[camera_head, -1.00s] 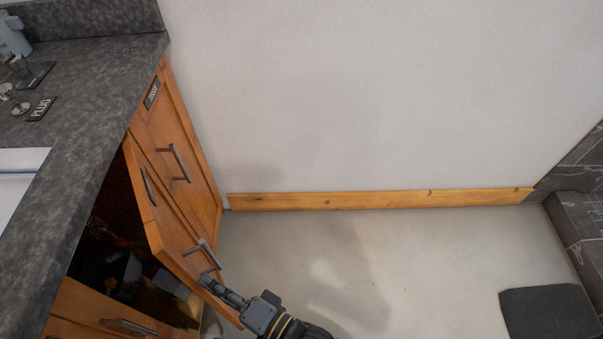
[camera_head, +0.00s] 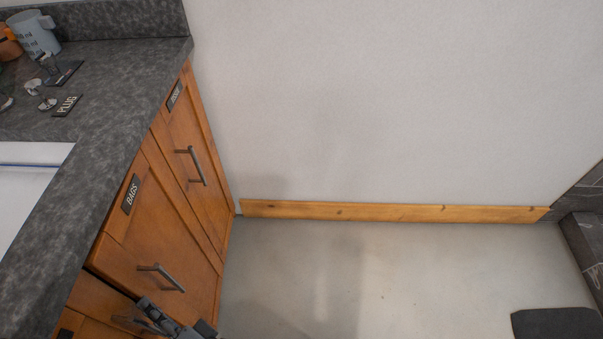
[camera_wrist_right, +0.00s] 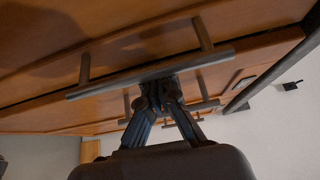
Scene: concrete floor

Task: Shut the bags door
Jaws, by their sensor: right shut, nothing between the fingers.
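The bags door (camera_head: 165,220) is a wooden cabinet door with a dark BAGS label (camera_head: 131,195) and a metal bar handle (camera_head: 161,278). My right gripper (camera_head: 148,311) is at the bottom of the head view, just below that handle. In the right wrist view my right gripper (camera_wrist_right: 160,88) is shut and empty, with its fingertips close to a bar handle (camera_wrist_right: 150,73); I cannot tell whether they touch. My left gripper is not in view.
Another labelled cabinet door (camera_head: 188,150) with a bar handle is further back. The floor (camera_head: 400,280) to the right is clear up to a dark mat (camera_head: 556,323).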

